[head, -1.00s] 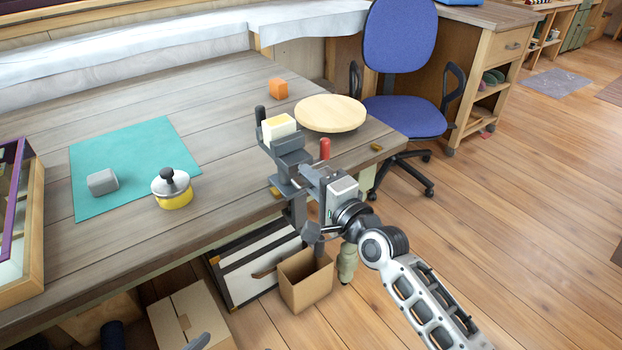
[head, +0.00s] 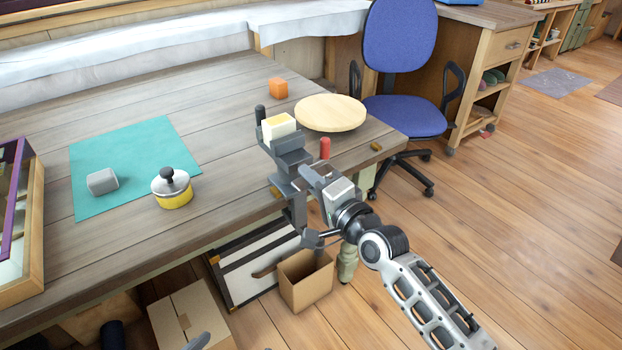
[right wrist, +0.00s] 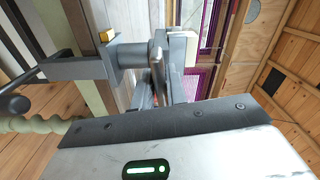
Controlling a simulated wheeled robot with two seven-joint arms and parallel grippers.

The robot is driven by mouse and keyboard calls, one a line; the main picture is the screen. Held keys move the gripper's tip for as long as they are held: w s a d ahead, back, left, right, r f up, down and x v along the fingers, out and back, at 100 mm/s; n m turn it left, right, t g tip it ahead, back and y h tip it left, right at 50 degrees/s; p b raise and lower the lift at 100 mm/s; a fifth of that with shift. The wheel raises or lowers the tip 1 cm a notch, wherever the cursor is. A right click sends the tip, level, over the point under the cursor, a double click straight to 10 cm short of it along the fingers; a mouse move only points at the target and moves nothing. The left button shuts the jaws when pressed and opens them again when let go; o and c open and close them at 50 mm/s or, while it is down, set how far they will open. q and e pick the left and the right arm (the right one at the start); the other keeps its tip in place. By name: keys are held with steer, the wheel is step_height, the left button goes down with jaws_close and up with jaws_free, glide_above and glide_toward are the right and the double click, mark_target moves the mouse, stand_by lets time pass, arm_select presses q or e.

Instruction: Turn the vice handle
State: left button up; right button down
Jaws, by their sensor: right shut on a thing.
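The grey vice (head: 287,165) is fixed at the table's front right edge. A pale yellow block (head: 279,124) sits at its top, at the jaws. My right gripper (head: 316,177) is at the front end of the vice, rolled over to one side, and is shut on the vice handle. The handle is mostly hidden by the gripper in the head view. In the right wrist view the grey vice body (right wrist: 75,69) is close ahead, above my gripper body.
A round wooden board (head: 330,112) and an orange cube (head: 278,88) lie behind the vice. A yellow pot with a lid (head: 173,190) and a grey block (head: 102,181) are to the left. An open cardboard box (head: 306,283) stands below. A blue chair (head: 400,115) is behind right.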

steer(key=shift+f+n, duration=0.2)
steer(key=shift+n, duration=2.1)
steer(key=shift+w+d+f+n+p, duration=0.1)
steer(key=shift+n+p, duration=0.05)
steer(key=shift+n, duration=0.95)
steer(key=shift+d+f+n+p, duration=0.1)
steer(key=shift+n+p, duration=0.05)
steer(key=shift+n, duration=0.95)
steer(key=shift+w+d+n+p, duration=0.1)
steer(key=shift+n+p, duration=0.25)
steer(key=shift+n, duration=1.95)
steer(key=shift+w+d+n+p, duration=0.15)
steer(key=shift+n+p, duration=0.2)
steer(key=shift+n, duration=2.05)
